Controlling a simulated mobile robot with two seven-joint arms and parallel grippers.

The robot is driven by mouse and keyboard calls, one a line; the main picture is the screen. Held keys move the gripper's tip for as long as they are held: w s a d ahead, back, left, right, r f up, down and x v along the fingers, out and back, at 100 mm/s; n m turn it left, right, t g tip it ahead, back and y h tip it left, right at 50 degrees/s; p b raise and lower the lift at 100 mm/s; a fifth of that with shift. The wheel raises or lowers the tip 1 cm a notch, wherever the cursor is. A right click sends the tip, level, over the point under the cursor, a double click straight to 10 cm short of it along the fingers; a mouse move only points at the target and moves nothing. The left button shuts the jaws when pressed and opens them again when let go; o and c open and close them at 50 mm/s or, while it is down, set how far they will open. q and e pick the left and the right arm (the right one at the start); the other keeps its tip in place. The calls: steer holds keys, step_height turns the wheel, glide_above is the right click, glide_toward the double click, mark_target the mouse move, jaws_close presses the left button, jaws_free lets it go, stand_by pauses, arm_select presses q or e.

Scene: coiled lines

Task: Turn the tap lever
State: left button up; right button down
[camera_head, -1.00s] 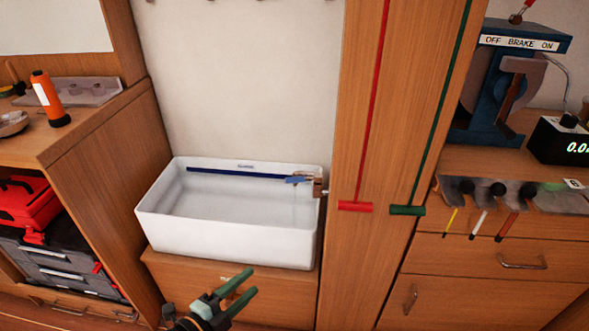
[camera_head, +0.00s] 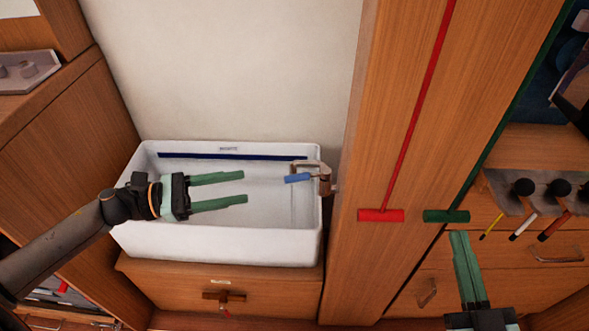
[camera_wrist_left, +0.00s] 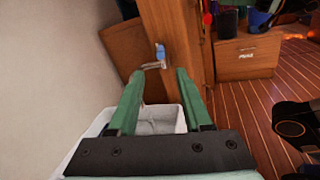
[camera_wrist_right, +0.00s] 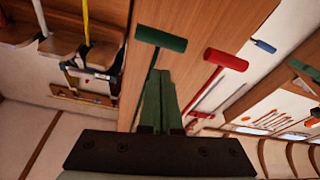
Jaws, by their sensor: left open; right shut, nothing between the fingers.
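The tap (camera_head: 324,178) is mounted at the right end of the white sink, against the wooden post. Its blue lever (camera_head: 297,178) points left over the basin. The lever also shows in the left wrist view (camera_wrist_left: 160,52), ahead of the fingers. My left gripper (camera_head: 246,186) is open and empty above the sink, its fingers pointing right toward the lever with a gap between them. My right gripper (camera_head: 458,235) is shut and empty, low in front of the cabinet at the right. It also shows shut in the right wrist view (camera_wrist_right: 157,75).
The white sink (camera_head: 215,246) stands on a wooden cabinet. A red T-handle (camera_head: 380,215) and a green T-handle (camera_head: 446,216) hang on the wooden post (camera_head: 372,120). Several tools hang from a grey rack (camera_head: 500,190) at the right.

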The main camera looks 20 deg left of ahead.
mark_target(296, 175)
arm_select(q)
steer(key=x, duration=1.1)
steer(key=shift+d+r, duration=0.1)
steer(key=shift+w+d, duration=0.25)
steer(key=shift+d, duration=0.25)
arm_select(e)
steer(key=shift+d+f, duration=0.1)
steer(key=shift+f, duration=0.35)
arm_select(q)
steer(key=c, duration=0.8)
jaws_close()
arm_select(e)
steer(key=shift+w+r, duration=0.1)
steer(key=shift+r, duration=0.15)
